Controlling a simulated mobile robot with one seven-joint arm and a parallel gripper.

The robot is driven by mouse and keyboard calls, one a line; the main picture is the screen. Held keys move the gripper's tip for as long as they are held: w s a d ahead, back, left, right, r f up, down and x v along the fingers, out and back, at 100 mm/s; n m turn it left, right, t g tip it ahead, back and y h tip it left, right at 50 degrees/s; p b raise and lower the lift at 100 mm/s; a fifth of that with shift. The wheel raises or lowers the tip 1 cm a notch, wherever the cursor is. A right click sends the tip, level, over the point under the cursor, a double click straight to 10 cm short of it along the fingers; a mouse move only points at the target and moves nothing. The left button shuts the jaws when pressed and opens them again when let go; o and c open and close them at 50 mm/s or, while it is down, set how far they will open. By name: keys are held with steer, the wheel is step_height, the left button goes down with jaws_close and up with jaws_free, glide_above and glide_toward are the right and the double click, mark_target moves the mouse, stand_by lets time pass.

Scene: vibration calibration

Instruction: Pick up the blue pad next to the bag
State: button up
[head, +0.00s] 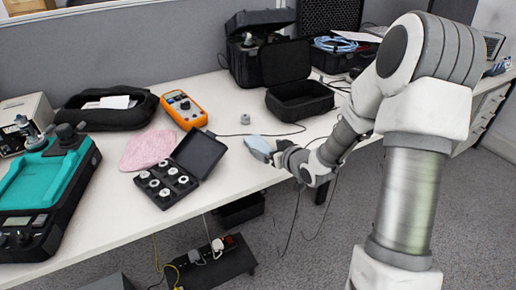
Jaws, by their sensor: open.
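A small pale blue pad (257,144) lies near the front edge of the white table, right at the tip of my gripper (272,154). My gripper reaches in from the right, low over the table edge. Its fingers are small and partly hidden here; it is open, and I cannot tell whether it touches the pad. A black soft bag (138,117) with pale papers in it lies at the back left, well apart from this pad. A black open case (292,68) stands behind and to the right of the pad.
An open black box of metal weights (203,152), a pink cloth (147,150) and an orange multimeter (184,108) lie left of the pad. A small grey cylinder (245,118) and a black cable lie behind it. A teal device (45,185) fills the left end.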

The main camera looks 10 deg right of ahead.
mark_target(257, 143)
steer(key=b+x, duration=0.1)
steer(key=x, duration=0.4)
steer(key=shift+s+a+b, duration=0.1)
steer(key=shift+a+b, duration=0.1)
steer(key=shift+b, duration=0.15)
steer(key=c, duration=1.2)
steer(key=shift+r, duration=0.1)
steer(key=shift+c, duration=0.2)
steer(key=shift+r, duration=0.1)
